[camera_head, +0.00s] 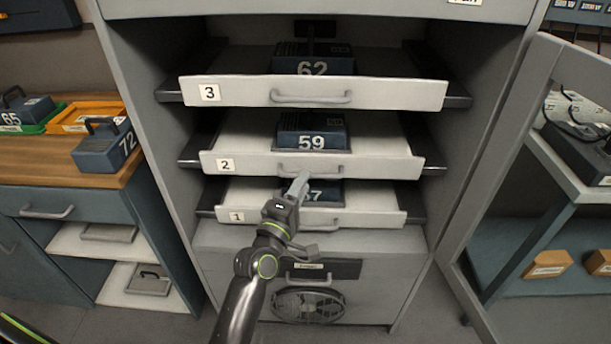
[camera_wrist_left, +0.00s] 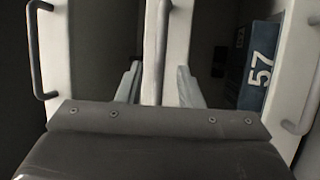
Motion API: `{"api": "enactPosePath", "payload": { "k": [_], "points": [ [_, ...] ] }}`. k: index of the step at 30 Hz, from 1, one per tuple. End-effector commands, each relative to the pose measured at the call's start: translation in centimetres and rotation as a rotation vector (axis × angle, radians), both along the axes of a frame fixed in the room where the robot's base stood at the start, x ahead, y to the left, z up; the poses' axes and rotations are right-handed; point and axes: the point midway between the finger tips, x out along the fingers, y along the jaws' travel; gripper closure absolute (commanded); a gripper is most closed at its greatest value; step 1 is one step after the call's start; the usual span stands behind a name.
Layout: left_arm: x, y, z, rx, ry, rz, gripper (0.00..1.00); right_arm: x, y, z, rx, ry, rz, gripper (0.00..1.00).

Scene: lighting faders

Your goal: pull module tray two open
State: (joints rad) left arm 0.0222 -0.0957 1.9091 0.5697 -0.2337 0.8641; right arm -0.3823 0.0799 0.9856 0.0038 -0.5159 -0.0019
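Module tray two (camera_head: 230,165) is the middle of three pale trays stacked in a grey cabinet. It has a "2" label, a grey bar handle (camera_head: 325,170) and a dark blue module marked 59 (camera_head: 312,133) on it. My left gripper (camera_head: 298,180) is at this handle, reaching up from below. In the left wrist view, the tray two handle (camera_wrist_left: 161,40) runs between the two open fingers (camera_wrist_left: 158,82), with a visible gap on each side. The gripper hides part of the handle in the head view. My right gripper is not in view.
Tray three (camera_head: 380,95) with module 62 is above, and tray one (camera_head: 370,217) with module 57 (camera_head: 325,192) is below. An open cabinet door (camera_head: 510,130) stands at the right. A wooden-topped counter (camera_head: 85,175) with module 72 (camera_head: 105,150) is at the left.

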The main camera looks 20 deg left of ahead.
Motion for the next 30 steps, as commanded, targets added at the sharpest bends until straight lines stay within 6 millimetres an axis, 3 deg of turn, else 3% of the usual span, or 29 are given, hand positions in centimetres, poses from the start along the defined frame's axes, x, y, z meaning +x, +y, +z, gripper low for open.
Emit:
{"api": "enactPosePath", "payload": {
  "k": [6, 17, 25, 30],
  "points": [
    [2.0, -0.2, 0.5, 0.001, -0.001, -0.001, 0.67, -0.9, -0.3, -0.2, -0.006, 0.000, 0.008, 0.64],
    [2.3, -0.3, 0.4, 0.000, 0.000, 0.000, 0.67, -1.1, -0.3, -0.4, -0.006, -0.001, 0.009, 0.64],
    [2.3, -0.3, 0.4, 0.000, 0.000, 0.000, 1.00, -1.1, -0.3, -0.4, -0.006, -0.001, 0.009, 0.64],
    [2.3, -0.3, 0.4, 0.000, 0.001, 0.000, 1.00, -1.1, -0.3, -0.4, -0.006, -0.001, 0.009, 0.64]
  ]
}}
